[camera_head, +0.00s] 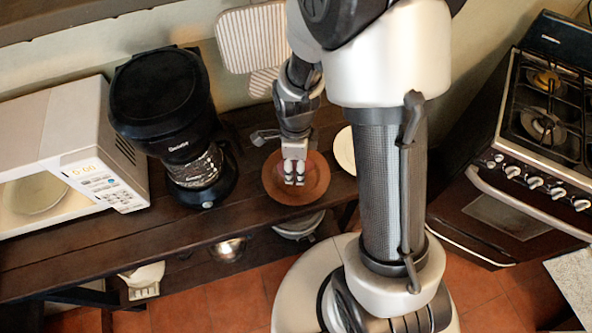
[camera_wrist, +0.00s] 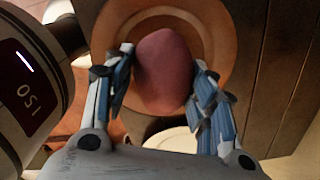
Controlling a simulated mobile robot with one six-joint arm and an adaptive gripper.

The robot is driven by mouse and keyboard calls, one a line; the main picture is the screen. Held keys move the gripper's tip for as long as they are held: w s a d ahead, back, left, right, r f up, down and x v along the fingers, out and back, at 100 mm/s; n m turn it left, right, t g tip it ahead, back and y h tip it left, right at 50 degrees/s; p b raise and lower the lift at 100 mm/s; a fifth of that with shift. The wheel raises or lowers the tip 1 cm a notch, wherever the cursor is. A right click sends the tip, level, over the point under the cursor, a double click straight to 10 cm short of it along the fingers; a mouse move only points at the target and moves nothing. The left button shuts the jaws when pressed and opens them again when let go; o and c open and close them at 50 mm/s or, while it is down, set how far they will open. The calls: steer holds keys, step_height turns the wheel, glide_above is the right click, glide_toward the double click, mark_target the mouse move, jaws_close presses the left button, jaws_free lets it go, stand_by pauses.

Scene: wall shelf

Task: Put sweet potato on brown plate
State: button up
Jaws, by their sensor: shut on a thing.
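The brown plate (camera_head: 318,187) lies on the dark wooden shelf, and my gripper (camera_head: 293,183) is right above it. In the wrist view, the reddish-purple sweet potato (camera_wrist: 164,70) is between the two fingers of my gripper (camera_wrist: 164,80), which are shut on it. The brown plate (camera_wrist: 222,32) shows behind the sweet potato in that view. Whether the sweet potato touches the plate I cannot tell. In the head view my gripper hides most of the sweet potato.
A black coffee maker (camera_head: 165,105) stands left of the plate, with a white microwave (camera_head: 75,150) beyond it. A white plate (camera_head: 345,150) lies just right of the brown plate, partly behind my column. A stove (camera_head: 530,140) is at the far right.

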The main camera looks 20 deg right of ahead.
steer(key=shift+f+b, duration=0.3)
steer(key=shift+f, duration=1.1)
steer(key=shift+f, duration=0.1)
steer(key=o, duration=1.2)
steer(key=shift+c, duration=0.2)
